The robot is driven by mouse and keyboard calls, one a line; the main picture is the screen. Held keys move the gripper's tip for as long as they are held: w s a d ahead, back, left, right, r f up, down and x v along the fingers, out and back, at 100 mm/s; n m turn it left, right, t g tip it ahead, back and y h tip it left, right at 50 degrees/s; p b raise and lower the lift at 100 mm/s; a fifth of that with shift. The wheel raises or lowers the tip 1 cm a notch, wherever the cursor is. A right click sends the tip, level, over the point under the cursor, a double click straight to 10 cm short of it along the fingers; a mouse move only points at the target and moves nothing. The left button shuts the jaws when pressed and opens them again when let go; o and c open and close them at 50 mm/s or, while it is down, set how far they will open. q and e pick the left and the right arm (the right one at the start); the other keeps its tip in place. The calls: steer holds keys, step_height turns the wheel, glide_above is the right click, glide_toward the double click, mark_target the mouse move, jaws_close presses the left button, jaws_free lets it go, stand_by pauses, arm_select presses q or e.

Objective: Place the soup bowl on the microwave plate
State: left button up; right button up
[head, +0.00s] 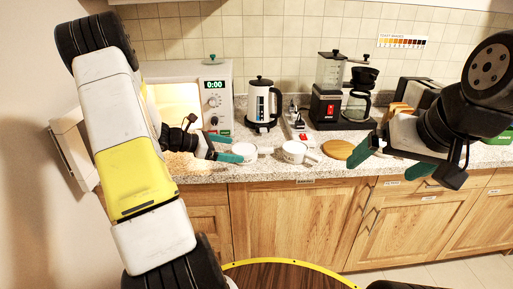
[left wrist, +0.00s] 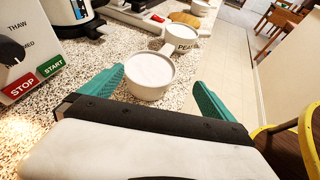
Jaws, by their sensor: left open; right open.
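A white bowl (head: 244,151) with pale contents stands near the counter's front edge. A second white bowl (head: 294,151) with a handle and lettering on its side stands to its right; I cannot tell for sure which is the soup bowl. My left gripper (head: 229,148) is open, just left of the first bowl. In the left wrist view this bowl (left wrist: 149,76) appears just beyond and between the open green fingers, not gripped. The microwave (head: 214,98) is open with its inside lit; my left arm hides much of it, and I cannot make out the plate. My right gripper (head: 392,166) is open and empty.
The open microwave door (head: 72,150) stands at left. A kettle (head: 262,104), a power strip (head: 300,130), a blender (head: 328,95) and a coffee maker (head: 360,97) stand behind the bowls. A round wooden board (head: 337,149) lies right of them.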

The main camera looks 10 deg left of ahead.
mark_target(240, 149)
arm_select(q)
steer(key=shift+w+a+f+n, duration=0.25)
steer(key=shift+a+f+n, duration=0.15)
steer(key=shift+f, duration=0.1)
steer(key=shift+w+d+f+t, duration=0.1)
steer(key=shift+w+f+t, duration=0.1)
steer(key=shift+t, duration=0.1)
steer(key=x, duration=0.7)
steer(key=shift+w+r, duration=0.15)
steer(key=shift+w, duration=0.15)
steer(key=c, duration=1.5)
steer(key=shift+r, duration=0.15)
